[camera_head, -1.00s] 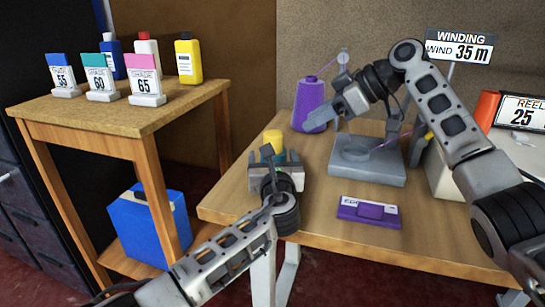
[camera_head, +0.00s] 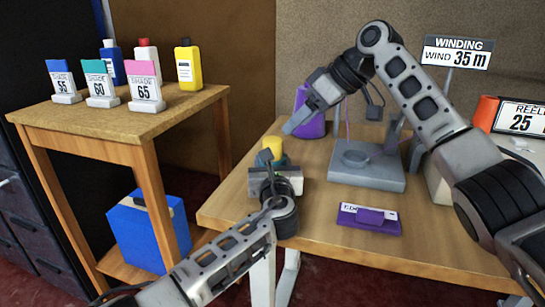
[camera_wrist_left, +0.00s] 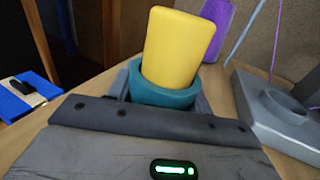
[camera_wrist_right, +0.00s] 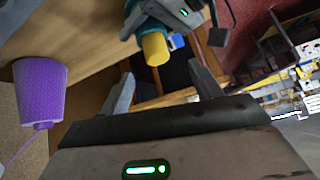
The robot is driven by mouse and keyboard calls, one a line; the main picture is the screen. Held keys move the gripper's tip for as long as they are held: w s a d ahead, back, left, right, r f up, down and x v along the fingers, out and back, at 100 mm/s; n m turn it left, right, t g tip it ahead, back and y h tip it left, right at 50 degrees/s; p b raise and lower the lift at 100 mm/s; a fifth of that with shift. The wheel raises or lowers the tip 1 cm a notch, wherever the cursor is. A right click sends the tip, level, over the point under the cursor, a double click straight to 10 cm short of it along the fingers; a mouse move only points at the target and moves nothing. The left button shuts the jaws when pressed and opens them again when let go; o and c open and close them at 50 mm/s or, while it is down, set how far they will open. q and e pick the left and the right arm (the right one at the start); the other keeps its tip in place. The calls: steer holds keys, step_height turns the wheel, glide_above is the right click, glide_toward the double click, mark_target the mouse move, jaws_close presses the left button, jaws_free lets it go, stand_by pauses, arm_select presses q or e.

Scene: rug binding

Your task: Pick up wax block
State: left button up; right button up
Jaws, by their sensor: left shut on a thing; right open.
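The yellow wax block (camera_head: 273,148) stands in a teal holder (camera_head: 264,159) above the workbench's left end. My left gripper (camera_head: 274,170) is shut on the holder; the left wrist view shows the block (camera_wrist_left: 180,45) rising from the holder (camera_wrist_left: 160,90), slightly tilted. My right gripper (camera_head: 302,112) is open and empty, above and to the right of the block. In the right wrist view, the block (camera_wrist_right: 155,48) is ahead, near the opening between the fingers (camera_wrist_right: 162,82), with no clear contact.
A purple yarn cone (camera_head: 310,118) stands behind my right gripper. A grey stand (camera_head: 366,170) and a purple labelled block (camera_head: 368,219) are on the workbench (camera_head: 310,225). A side table (camera_head: 120,122) at left bears shade cards and bottles. A blue box (camera_head: 150,232) sits beneath.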

mark_target(274, 140)
steer(key=s+a+r+m+t+h, duration=0.1)
steer(key=a+r+m+h, duration=0.25)
steer(key=m+h, duration=0.2)
steer(key=shift+m, duration=0.45)
steer(key=x, duration=1)
steer(key=shift+w+a+f, duration=0.2)
steer(key=shift+a+f, duration=0.05)
steer(key=shift+f, duration=0.1)
steer(key=c, duration=1.1)
